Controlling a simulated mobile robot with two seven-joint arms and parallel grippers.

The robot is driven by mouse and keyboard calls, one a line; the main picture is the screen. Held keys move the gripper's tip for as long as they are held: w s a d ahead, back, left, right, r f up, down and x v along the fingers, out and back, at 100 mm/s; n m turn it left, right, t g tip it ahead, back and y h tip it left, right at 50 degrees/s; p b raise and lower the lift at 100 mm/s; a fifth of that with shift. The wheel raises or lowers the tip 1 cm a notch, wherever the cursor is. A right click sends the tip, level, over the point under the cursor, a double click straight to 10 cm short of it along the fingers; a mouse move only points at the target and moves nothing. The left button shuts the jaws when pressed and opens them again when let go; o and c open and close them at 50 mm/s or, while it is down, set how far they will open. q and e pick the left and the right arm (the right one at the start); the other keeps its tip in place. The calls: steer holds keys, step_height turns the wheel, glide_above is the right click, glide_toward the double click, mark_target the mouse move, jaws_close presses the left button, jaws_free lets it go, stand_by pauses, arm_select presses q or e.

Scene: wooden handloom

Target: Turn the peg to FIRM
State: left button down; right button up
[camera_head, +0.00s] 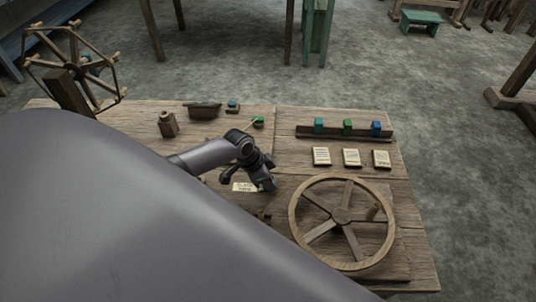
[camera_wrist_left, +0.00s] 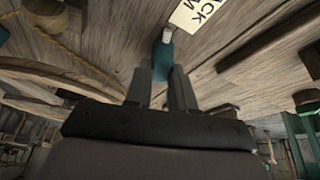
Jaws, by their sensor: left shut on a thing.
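A teal peg (camera_wrist_left: 162,58) with a pale tip shows between the two fingers of my left gripper in the left wrist view. My left gripper (camera_wrist_left: 160,88) is shut on it. In the head view my left gripper (camera_head: 264,184) is low over the middle of the wooden table, and the peg is hidden there. A pale label card (camera_head: 243,187) lies just left of the gripper. My right gripper is not in view.
A large spoked wheel (camera_head: 298,216) lies right of the gripper. Behind it are several small cards (camera_head: 351,158) and a rack (camera_head: 333,133) with coloured pieces. My arm covers the front left.

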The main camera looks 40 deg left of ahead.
mark_target(260, 190)
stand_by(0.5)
arm_select(q)
steer(key=c, duration=1)
jaws_free()
steer(key=shift+o, duration=0.2)
steer(key=shift+s+a+r+p, duration=0.1)
steer(key=shift+r+p, duration=0.2)
steer(key=shift+r, duration=0.2)
steer(key=p+v, duration=0.1)
steer(key=v, duration=0.5)
steer(key=shift+s, duration=0.15)
